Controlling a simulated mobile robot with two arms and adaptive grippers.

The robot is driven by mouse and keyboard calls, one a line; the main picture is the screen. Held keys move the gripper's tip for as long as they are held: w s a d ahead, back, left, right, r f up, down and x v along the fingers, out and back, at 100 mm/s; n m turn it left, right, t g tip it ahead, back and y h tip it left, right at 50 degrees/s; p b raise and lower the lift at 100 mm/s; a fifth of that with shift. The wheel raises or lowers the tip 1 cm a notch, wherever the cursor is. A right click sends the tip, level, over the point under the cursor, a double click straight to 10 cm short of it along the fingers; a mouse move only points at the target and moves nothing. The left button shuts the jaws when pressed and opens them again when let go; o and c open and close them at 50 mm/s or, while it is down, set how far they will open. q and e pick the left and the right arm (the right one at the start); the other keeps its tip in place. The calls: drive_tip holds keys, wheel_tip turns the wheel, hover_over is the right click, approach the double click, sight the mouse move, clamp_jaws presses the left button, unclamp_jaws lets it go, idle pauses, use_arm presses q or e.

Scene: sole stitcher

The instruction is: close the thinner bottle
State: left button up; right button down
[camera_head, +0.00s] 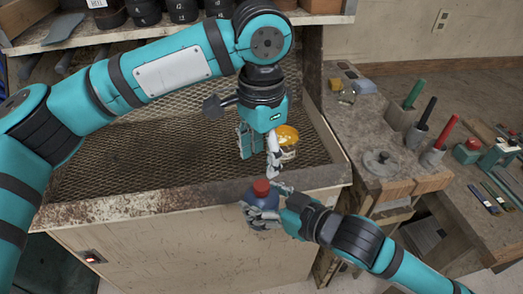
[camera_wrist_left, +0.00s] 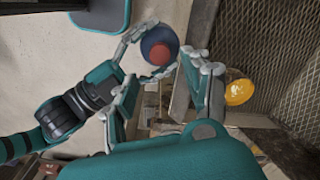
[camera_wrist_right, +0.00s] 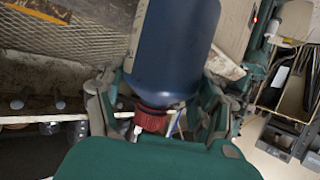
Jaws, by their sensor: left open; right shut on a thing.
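A dark blue bottle (camera_wrist_right: 175,50) with a red ribbed cap (camera_wrist_right: 152,120) is held by my right gripper (camera_head: 262,213), which is shut around its body. In the head view the bottle (camera_head: 264,199) is at the front edge of the bench, with its red cap (camera_head: 261,187) facing up; the cap sits at the bottle's neck, and I cannot tell how tight. My left gripper (camera_head: 262,152) is open and empty, just above and behind the cap, fingers down. The left wrist view shows the bottle (camera_wrist_left: 157,36) beyond the open fingers. A container with a yellow-orange top (camera_head: 287,135) stands behind and right of the left fingers.
A mesh-floored bench (camera_head: 110,160) with a worn front rim lies under my left arm. To the right, a side table (camera_head: 350,128) carries holders with green, black and red handles and a round metal lid (camera_head: 381,163). A shelf (camera_head: 100,33) crosses the back.

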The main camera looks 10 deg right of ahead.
sight(261, 185)
use_arm(q)
drive_tip(key=n, duration=0.4)
drive_tip(key=shift+r, duration=0.2)
drive_tip(key=shift+f, duration=4.05)
clamp_jaws()
drive_tip(key=m, duration=1.1)
drive_tip(key=shift+o, duration=0.3)
unclamp_jaws()
